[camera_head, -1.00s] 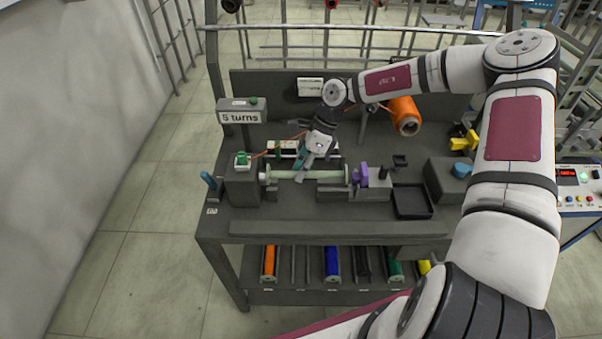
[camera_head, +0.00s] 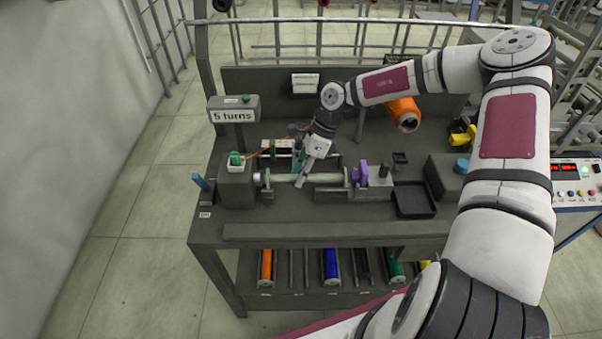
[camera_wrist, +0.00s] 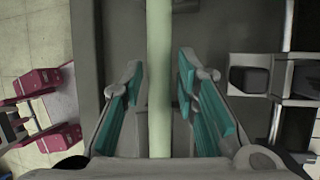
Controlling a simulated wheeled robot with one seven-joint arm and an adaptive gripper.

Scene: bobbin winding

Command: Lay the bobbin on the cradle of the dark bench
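The bobbin (camera_head: 328,178), a pale green rod with end flanges, lies level across the dark bench (camera_head: 330,229). It rests on or just above the grey cradle supports (camera_head: 331,193); exact contact is hard to tell. My gripper (camera_head: 301,181) is over the bobbin's middle, pointing down. In the wrist view the bobbin (camera_wrist: 159,60) runs between the two teal fingers, with a gap on each side. The fingers are open and do not appear to touch it. Part of the bobbin is hidden behind my gripper in the head view.
A purple tailstock (camera_head: 360,173) stands at the bobbin's right end, a grey block with a green button (camera_head: 236,159) at its left. An orange spool (camera_head: 404,114) is behind. A black tray (camera_head: 414,201) sits right. Several coloured bobbins (camera_head: 331,264) lie on the lower shelf.

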